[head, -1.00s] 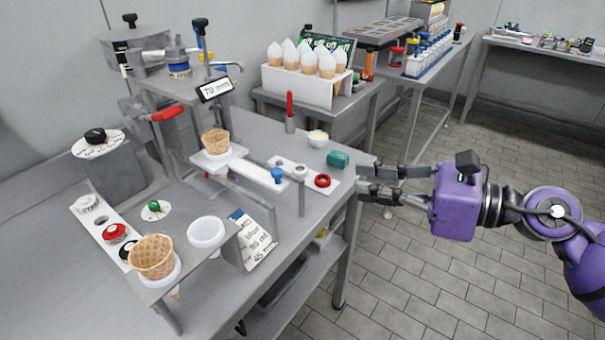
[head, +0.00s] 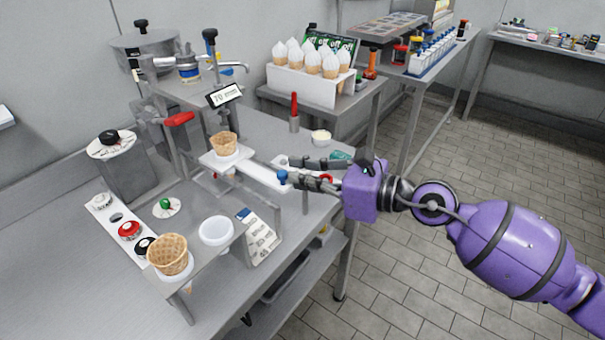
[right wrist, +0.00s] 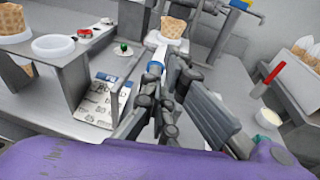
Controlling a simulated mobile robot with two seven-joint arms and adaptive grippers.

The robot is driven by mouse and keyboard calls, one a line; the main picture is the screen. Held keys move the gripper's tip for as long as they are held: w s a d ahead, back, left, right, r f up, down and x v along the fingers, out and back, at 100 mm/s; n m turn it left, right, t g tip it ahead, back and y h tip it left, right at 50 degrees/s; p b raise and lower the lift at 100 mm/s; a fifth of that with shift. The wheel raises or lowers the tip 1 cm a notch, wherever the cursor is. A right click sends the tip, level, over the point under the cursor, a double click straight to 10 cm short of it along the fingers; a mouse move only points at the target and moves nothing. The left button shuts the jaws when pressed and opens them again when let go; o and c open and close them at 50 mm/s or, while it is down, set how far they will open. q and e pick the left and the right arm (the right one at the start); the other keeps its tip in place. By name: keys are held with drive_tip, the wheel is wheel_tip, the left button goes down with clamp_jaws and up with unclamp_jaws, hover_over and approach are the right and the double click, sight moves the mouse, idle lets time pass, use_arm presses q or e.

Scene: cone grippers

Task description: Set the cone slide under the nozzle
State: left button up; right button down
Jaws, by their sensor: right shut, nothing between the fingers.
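The cone slide (head: 250,172) is a white bar with a blue knob (head: 283,177) at its near right end. Its white plate at the far end carries a waffle cone (head: 223,145), upright. The slide also shows in the right wrist view (right wrist: 158,56), with the cone (right wrist: 173,27) beyond. A metal stand with a red handle (head: 180,119) and a black-topped lever (head: 209,36) rises behind it; I cannot clearly make out the nozzle. My right gripper (head: 284,168) is shut and empty, its fingertips close to the blue knob. My left gripper is not in view.
A red-handled tool (head: 294,110), a small bowl (head: 320,138) and a teal block (head: 341,155) lie near my right gripper.

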sight(272, 174)
drive_tip(key=w+a, duration=0.1)
drive_tip(key=a, duration=0.1)
drive_tip(key=w+a+p, duration=0.1)
drive_tip(key=w+a, duration=0.1)
drive_tip(key=w+a+p, duration=0.1)
drive_tip(key=a, duration=0.1)
drive_tip(key=shift+w+a+r, duration=0.1)
drive_tip(key=shift+w+a, duration=0.1)
drive_tip(key=shift+w, duration=0.15)
drive_tip(key=shift+w+a, duration=0.1)
drive_tip(key=shift+a, duration=0.05)
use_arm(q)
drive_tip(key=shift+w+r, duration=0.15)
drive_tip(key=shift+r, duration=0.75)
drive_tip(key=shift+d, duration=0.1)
